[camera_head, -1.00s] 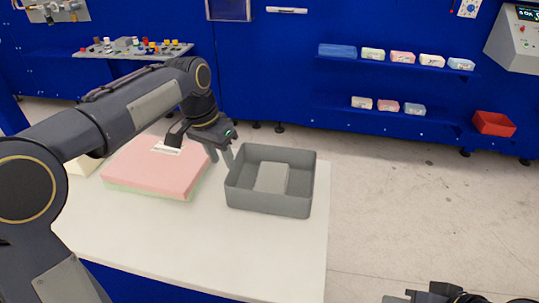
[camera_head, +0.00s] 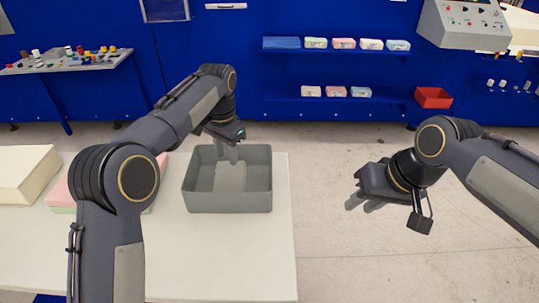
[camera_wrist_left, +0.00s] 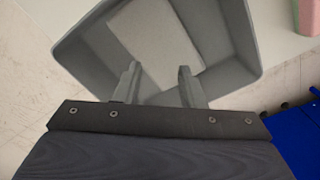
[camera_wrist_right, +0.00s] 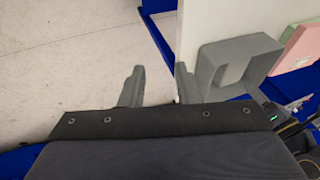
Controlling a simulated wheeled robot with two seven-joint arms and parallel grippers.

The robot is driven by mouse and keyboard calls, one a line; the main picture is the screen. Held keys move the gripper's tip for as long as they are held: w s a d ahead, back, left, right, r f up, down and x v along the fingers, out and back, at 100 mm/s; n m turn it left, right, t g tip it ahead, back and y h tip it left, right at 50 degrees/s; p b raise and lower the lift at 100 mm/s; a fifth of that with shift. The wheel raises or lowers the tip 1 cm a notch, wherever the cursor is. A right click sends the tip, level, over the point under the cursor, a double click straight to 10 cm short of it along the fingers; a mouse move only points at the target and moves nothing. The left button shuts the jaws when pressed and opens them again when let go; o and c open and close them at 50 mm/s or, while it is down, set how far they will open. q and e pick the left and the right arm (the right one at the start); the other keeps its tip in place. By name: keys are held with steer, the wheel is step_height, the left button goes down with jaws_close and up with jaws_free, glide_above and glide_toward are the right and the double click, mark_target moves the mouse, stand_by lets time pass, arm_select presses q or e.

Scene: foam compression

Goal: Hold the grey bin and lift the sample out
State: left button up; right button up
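The grey bin (camera_head: 228,202) stands on the white table, open side up. The sample, a pale grey block (camera_head: 230,178), lies inside it. My left gripper (camera_head: 227,152) is over the bin's far part, pointing down. In the left wrist view its two fingers (camera_wrist_left: 158,84) are apart with nothing held, over the bin (camera_wrist_left: 75,55) beside the sample (camera_wrist_left: 155,35). I cannot tell whether they touch the bin. My right gripper (camera_head: 362,203) is open and empty over the floor, right of the table. In the right wrist view its fingers (camera_wrist_right: 158,82) are apart, short of the bin (camera_wrist_right: 207,68).
The white table (camera_head: 220,250) is clear in front of the bin. A pink and green foam stack (camera_head: 60,195) and a cream block (camera_head: 25,172) lie on its left, partly behind my left arm. Shelves with small foam blocks (camera_head: 343,43) and a red bin (camera_head: 433,97) are farther back.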

steer(key=w+a+g+h, duration=0.15)
steer(key=w+a, duration=0.35)
steer(key=w, duration=0.8)
steer(key=shift+g+h, duration=0.75)
steer(key=shift+g, duration=0.2)
steer(key=w+a+f, duration=0.6)
steer(key=w+a, duration=0.1)
steer(key=w+a+f, duration=0.3)
steer(key=w, duration=0.1)
steer(key=shift+w+a, duration=0.1)
steer(key=shift+a, duration=0.2)
step_height(320, 180, down, 7)
steer(key=shift+r, duration=0.2)
jaws_close()
